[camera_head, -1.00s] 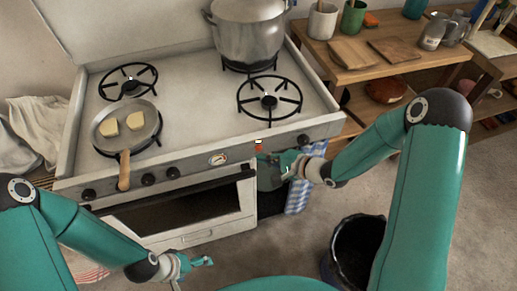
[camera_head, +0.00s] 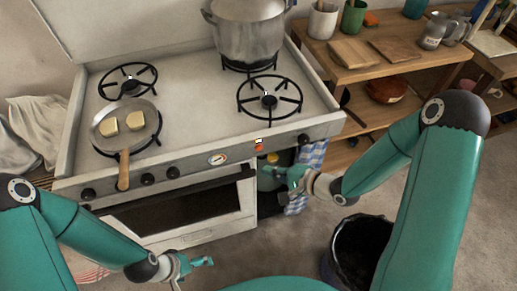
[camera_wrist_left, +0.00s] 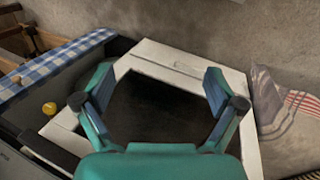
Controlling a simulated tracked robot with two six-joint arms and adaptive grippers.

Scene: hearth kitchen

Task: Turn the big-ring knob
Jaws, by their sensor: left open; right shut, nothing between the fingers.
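The stove front panel carries several dark knobs: a left one (camera_head: 88,194), two near the middle (camera_head: 147,179) (camera_head: 173,172), and one at the right end (camera_head: 303,139). The frames do not show which is the big-ring knob. The large burner (camera_head: 269,100) at the front right is bare. My right gripper (camera_head: 276,174) is shut and empty, below the panel's right part and apart from the knobs. My left gripper (camera_head: 207,262) is open and empty, low in front of the oven; its spread fingers also show in the left wrist view (camera_wrist_left: 162,92).
A pan (camera_head: 104,143) with two pale pieces sits front left, its handle over the panel edge. A pot (camera_head: 248,40) stands at the back right. A round gauge (camera_head: 217,159) and red switch (camera_head: 259,147) are on the panel. A black bin (camera_head: 358,250) stands at the right.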

